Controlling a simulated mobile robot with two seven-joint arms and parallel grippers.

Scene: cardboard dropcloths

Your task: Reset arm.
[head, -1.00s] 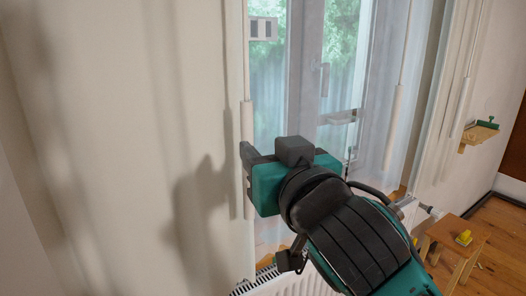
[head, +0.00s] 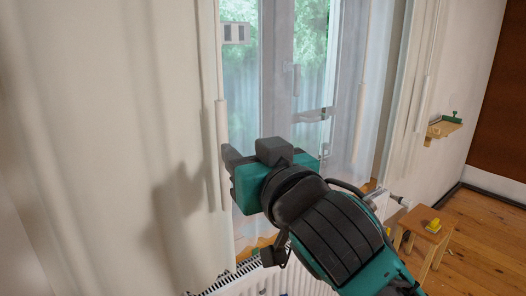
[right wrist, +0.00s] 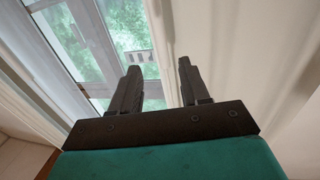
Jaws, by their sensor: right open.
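My right arm comes up from the bottom right in the head view. Its gripper (head: 228,158) has dark fingers and a teal body and is raised in front of the window, close in the picture to the white cord handle. In the right wrist view the two fingers (right wrist: 161,72) stand apart with nothing between them. Behind them are the window and a pale curtain or wall. I cannot tell the exact distance from the fingertips to the cord or the curtain. My left gripper is not in view.
A white radiator (head: 262,280) is below the window (head: 310,50). A white cord handle (head: 222,130) hangs at the window's left edge. A wooden stool (head: 423,237) with a yellow object (head: 433,225) stands at right. A small shelf (head: 440,129) is on the right wall. Wooden floor is free at right.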

